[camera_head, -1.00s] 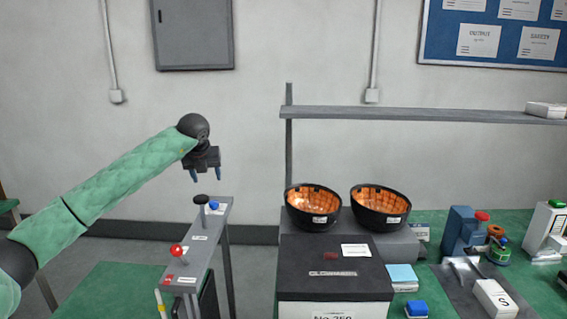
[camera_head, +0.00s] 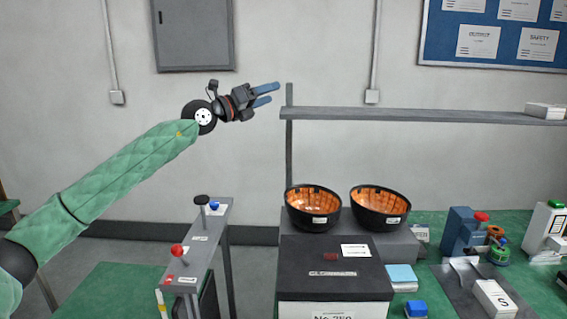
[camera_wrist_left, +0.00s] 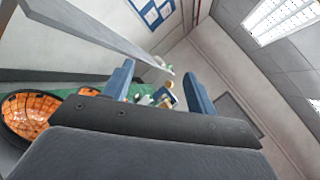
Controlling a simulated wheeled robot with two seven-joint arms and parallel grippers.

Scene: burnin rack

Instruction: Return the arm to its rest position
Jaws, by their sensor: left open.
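My left arm (camera_head: 120,180) in its green sleeve comes in from the left in the head view. My left gripper (camera_head: 272,95) is raised in front of the wall, above the lever stand, and points right toward the shelf's left end. Its two blue fingers are apart with nothing between them. In the left wrist view the gripper (camera_wrist_left: 158,90) also shows open and empty. My right gripper is not in view.
A grey stand with red and black knobbed levers (camera_head: 208,238) is below the arm. A shelf (camera_head: 420,114) on a post (camera_head: 289,150) is close to the fingertips. Two black-and-orange bowls (camera_head: 298,222) (camera_head: 394,221) stand behind a dark box (camera_head: 300,268).

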